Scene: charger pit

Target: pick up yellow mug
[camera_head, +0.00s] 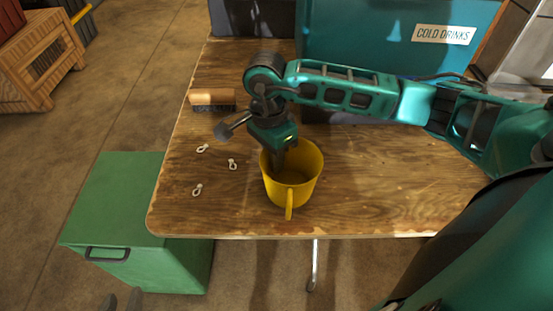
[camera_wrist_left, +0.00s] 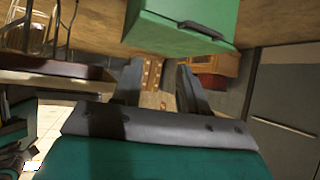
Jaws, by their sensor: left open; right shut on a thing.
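The yellow mug (camera_head: 307,188) is upright at the front edge of the wooden table, with its handle toward the camera. My right gripper (camera_head: 278,158) reaches down from above at the mug's left back rim and is shut on the mug's wall. Part of its fingers is hidden by the mug. I cannot tell whether the mug's base touches the table. My left gripper (camera_head: 121,302) shows only its fingertips at the bottom left edge of the head view, far from the mug. The left wrist view shows it open and empty (camera_wrist_left: 158,85).
The wooden table (camera_head: 390,190) has a brush (camera_head: 212,98) and several small pale loops (camera_head: 232,164) left of the mug. A teal box marked COLD DRINKS (camera_head: 400,40) stands at the back. A green box (camera_head: 112,200) stands on the floor at left, near my left gripper.

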